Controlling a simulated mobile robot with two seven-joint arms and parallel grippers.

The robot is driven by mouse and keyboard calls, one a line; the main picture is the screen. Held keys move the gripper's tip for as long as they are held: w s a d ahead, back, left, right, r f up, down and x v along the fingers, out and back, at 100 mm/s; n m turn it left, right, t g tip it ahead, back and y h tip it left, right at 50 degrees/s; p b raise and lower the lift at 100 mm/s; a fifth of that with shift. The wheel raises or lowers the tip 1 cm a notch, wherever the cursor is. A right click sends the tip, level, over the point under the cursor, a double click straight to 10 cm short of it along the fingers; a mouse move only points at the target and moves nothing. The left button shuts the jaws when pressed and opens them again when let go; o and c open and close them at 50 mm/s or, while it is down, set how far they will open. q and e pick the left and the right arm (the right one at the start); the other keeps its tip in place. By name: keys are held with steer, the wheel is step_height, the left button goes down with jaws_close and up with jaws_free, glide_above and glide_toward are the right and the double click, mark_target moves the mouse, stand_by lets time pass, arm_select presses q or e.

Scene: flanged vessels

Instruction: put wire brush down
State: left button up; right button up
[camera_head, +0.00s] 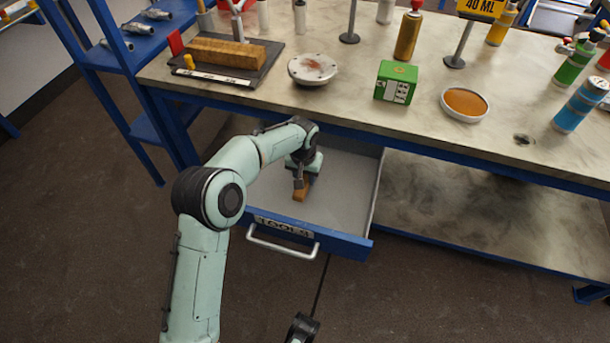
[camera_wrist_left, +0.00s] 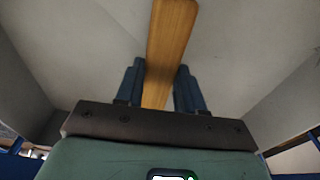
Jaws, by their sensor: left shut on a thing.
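My left gripper (camera_head: 301,182) is inside the open drawer and shut on the wire brush (camera_head: 300,194). In the left wrist view the wooden handle of the wire brush (camera_wrist_left: 171,38) runs between the two dark fingers of the left gripper (camera_wrist_left: 158,85). The bristles are not visible. The drawer (camera_head: 345,190) is pulled out below the bench and has a blue front with a label reading TOOLS. Whether the brush touches the drawer floor I cannot tell.
The workbench (camera_head: 340,105) above the drawer holds a flanged disc (camera_head: 312,68), a green box (camera_head: 396,82), a dish of orange-brown material (camera_head: 465,102) and several bottles. A blue shelf rack (camera_head: 105,70) stands at the left. The drawer's right part looks empty.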

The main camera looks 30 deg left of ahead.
mark_target(305, 177)
arm_select(q)
steer(key=shift+f, duration=0.2)
steer(key=o, duration=0.9)
steer(key=shift+o, duration=0.2)
arm_select(e)
steer(key=shift+s+f, duration=0.1)
steer(key=shift+s, duration=0.05)
arm_select(q)
steer(key=shift+r, duration=0.15)
steer(key=shift+r, duration=0.35)
step_height(305, 177, up, 3)
steer(key=shift+s+r+p, duration=0.1)
steer(key=shift+s+p, duration=0.05)
steer(key=shift+p, duration=0.4)
step_height(305, 177, up, 8)
steer(key=s+p, duration=0.1)
steer(key=p, duration=0.1)
steer(key=shift+d, duration=0.2)
arm_select(e)
steer(key=shift+y, duration=0.3)
steer(key=r, duration=0.1)
steer(key=a+r, duration=0.1)
steer(key=s+a+r, duration=0.1)
steer(key=r, duration=0.1)
arm_select(q)
steer(key=shift+r, duration=0.1)
